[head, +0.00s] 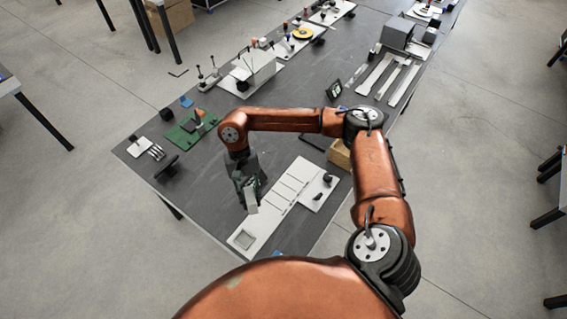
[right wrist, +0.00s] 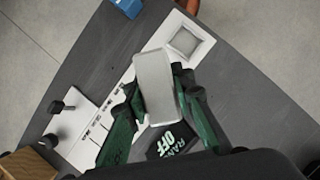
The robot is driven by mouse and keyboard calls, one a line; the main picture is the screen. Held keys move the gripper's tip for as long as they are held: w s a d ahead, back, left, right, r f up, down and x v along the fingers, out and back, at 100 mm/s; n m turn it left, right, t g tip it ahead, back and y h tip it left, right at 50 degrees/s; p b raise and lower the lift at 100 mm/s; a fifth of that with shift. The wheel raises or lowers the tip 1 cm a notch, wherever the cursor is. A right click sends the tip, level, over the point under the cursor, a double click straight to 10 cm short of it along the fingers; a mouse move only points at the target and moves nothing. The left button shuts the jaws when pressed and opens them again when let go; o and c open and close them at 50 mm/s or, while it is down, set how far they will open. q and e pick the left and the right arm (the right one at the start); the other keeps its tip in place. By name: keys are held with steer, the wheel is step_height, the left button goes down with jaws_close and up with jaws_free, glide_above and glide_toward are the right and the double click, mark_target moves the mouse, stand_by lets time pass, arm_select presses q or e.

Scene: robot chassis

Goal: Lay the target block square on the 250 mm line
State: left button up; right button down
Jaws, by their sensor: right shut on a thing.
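The target block (right wrist: 155,82) is a pale grey rectangular piece. My right gripper (right wrist: 158,98) is shut on it, with green fingers on both sides. In the head view my right gripper (head: 248,183) points down and the block (head: 251,203) shows at its fingertips, close to the left edge of the white ruled board (head: 268,217). The board has several dark cross lines and a square recess at its near end. In the right wrist view the block covers part of the board (right wrist: 127,77). I cannot read the line labels or tell the block's height. My left gripper is not in view.
A white plate with black knobs (head: 318,190) adjoins the board's right side. A brown box (head: 340,153) stands beyond it. A dark piece lettered "OFF" (right wrist: 172,140) shows below the block. A green board (head: 190,130) lies left.

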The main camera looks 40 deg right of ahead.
steer(key=w+m+p, duration=0.1)
steer(key=m, duration=0.1)
steer(key=w+m+t+y+p, duration=0.1)
steer(key=m, duration=0.2)
steer(key=f+m+y+p, duration=0.1)
steer(key=m, duration=0.1)
steer(key=shift+w+d+f+t+p, duration=0.1)
steer(key=shift+w+d+t+p, duration=0.05)
steer(key=shift+w+t+p, duration=0.25)
steer(key=d+f+m+t+h+p, duration=0.1)
steer(key=d+f+m+t+p, duration=0.1)
steer(key=d+m, duration=0.8)
steer(key=w+d+f+m+t+h+p, duration=0.1)
steer(key=d+m+t+p, duration=0.3)
steer(key=d+m+p, duration=0.3)
steer(key=d+m, duration=0.2)
steer(key=m, duration=0.2)
steer(key=shift+d+f+t, duration=0.35)
steer(key=shift+t, duration=0.05)
steer(key=shift+f+b, duration=2.4)
steer(key=shift+f, duration=0.75)
steer(key=shift+f, duration=0.3)
steer(key=c, duration=1.6)
jaws_free()
